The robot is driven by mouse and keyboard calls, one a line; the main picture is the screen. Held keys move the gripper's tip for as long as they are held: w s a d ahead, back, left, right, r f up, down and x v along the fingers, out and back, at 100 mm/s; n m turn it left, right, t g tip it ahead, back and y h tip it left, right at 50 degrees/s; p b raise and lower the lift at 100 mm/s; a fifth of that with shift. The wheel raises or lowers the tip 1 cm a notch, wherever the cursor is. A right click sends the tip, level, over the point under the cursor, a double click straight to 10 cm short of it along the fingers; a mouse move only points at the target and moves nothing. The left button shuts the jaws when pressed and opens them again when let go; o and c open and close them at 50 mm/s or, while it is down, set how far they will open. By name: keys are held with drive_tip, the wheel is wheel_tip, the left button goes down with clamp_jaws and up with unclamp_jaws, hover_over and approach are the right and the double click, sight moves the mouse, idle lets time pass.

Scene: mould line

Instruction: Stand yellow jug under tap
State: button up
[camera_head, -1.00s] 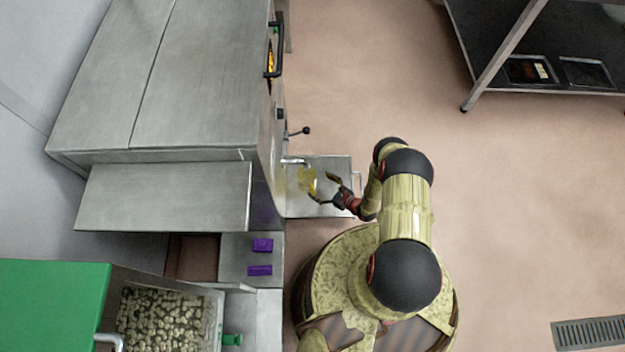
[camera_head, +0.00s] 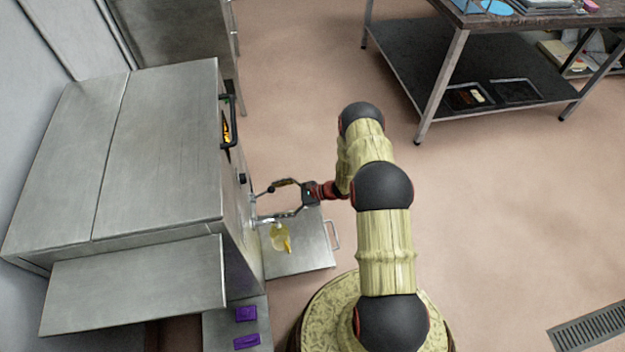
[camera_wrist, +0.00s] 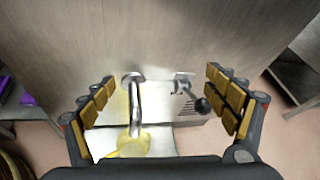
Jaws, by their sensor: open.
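The yellow see-through jug (camera_head: 281,238) stands on a metal shelf (camera_head: 310,256) beside the steel machine. The wrist view shows the jug (camera_wrist: 130,146) low in the picture, with the lower end of the tap (camera_wrist: 134,108) over it. Right of the tap is a lever with a black ball knob (camera_wrist: 201,105). My gripper (camera_head: 273,202) is open and empty, above the jug and facing the machine's front. In the wrist view its fingers are spread, with the tap and lever between them. Part of the jug is hidden by the tap and gripper.
The steel machine (camera_head: 160,165) rises at the left, with a dark handle (camera_head: 231,122) on its front. Purple blocks (camera_head: 246,313) lie at lower left. A dark table (camera_head: 480,70) stands at upper right. The floor between is clear.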

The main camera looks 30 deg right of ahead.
drive_tip(key=s+a+r+n+g+h, duration=0.1)
drive_tip(key=s+a+r+n+g, duration=0.2)
drive_tip(key=r, duration=0.8)
drive_tip(key=s+a+r+n+g+h, duration=0.1)
drive_tip(key=s+a+r+n+g, duration=0.3)
drive_tip(key=r, duration=0.7)
drive_tip(key=s+a+r+n, duration=0.15)
drive_tip(key=r+n, duration=0.35)
drive_tip(key=r, duration=0.6)
drive_tip(key=s+d+r+n+t+h, duration=0.2)
drive_tip(key=s+d+r+n+h, duration=0.1)
drive_tip(key=s+r, duration=0.8)
drive_tip(key=s+d+r+n+t+h, duration=0.3)
drive_tip(key=s+r+n+h, duration=0.3)
drive_tip(key=s+r, duration=0.5)
drive_tip(key=shift+s+d+r+h, duration=0.15)
drive_tip(key=shift+s+r+h, duration=0.2)
drive_tip(key=shift+s+h, duration=0.05)
wheel_tip(320, 180, up, 3)
drive_tip(key=p, duration=0.3)
drive_tip(key=shift+r+n, duration=0.1)
drive_tip(key=shift+n, duration=0.2)
